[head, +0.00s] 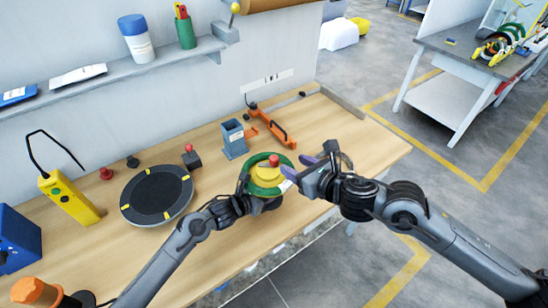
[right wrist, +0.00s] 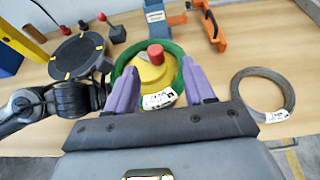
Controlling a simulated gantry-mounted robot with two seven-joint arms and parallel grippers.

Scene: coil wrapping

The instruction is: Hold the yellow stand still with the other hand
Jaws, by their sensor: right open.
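The yellow stand (head: 270,175) has a red knob on top and stands on the wooden table. A green coil (head: 258,189) lies around it, with a white label in front, clearer in the right wrist view (right wrist: 158,99). My right gripper (head: 298,168) is open, its purple fingers just right of the stand in the head view. In the right wrist view its fingers (right wrist: 158,70) appear either side of the stand, with nothing gripped. My left gripper (head: 242,202) is at the coil's left side; its fingers are mostly hidden, so its hold is unclear.
A grey coil (right wrist: 263,92) with a white tag lies right of the stand. A black round plate (head: 157,195), a blue-grey holder (head: 234,140) and an orange clamp (head: 272,125) stand on the table. A yellow device (head: 68,197) is at left. Bare tabletop shows at right.

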